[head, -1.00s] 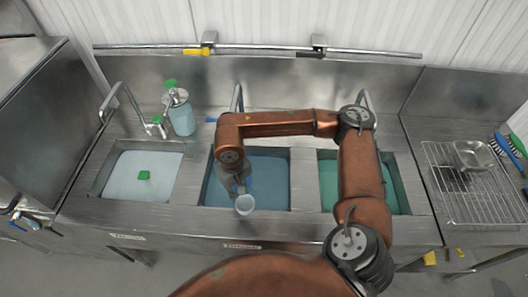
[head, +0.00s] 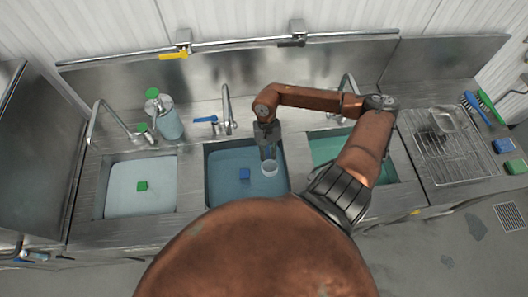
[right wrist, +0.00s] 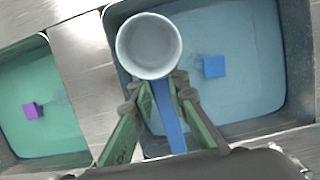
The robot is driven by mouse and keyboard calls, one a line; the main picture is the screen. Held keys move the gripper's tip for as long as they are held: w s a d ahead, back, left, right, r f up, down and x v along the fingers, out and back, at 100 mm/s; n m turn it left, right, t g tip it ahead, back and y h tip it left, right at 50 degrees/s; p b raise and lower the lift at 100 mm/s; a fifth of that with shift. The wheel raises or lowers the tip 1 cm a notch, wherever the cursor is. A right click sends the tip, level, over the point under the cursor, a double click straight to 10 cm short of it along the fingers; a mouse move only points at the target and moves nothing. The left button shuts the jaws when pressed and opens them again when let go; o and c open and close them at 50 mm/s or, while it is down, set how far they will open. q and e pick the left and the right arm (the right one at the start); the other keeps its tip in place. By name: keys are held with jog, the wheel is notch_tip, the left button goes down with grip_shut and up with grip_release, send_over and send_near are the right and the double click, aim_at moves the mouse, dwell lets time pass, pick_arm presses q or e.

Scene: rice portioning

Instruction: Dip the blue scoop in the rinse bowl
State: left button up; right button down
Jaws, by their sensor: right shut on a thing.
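The blue scoop has a pale round cup (head: 269,169) and a blue handle, which shows clearly in the right wrist view (right wrist: 171,122). My right gripper (head: 267,150) is shut on the handle; its green-grey fingers (right wrist: 168,95) close on both sides of it. The cup's open mouth faces the wrist camera and looks empty. The scoop is over the right part of the middle basin (head: 207,172), which holds blue water, apparently the rinse bowl. I cannot tell whether the cup touches the water. My left gripper is not in view.
A blue block (head: 244,174) is in the middle basin. The left basin (head: 101,190) holds pale water and a green block (head: 142,186). The right basin has green water and a purple block (right wrist: 33,110). Taps (head: 228,110) rise behind. A wire rack (head: 440,160) stands right.

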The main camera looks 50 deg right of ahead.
notch_tip(320, 180, down, 20)
jog(key=b, duration=1.4)
jog(key=shift+s+f+b, duration=0.1)
jog(key=shift+f+b, duration=0.1)
jog(key=shift+b, duration=0.2)
jog(key=shift+f+b, duration=1)
jog(key=shift+f, duration=0.1)
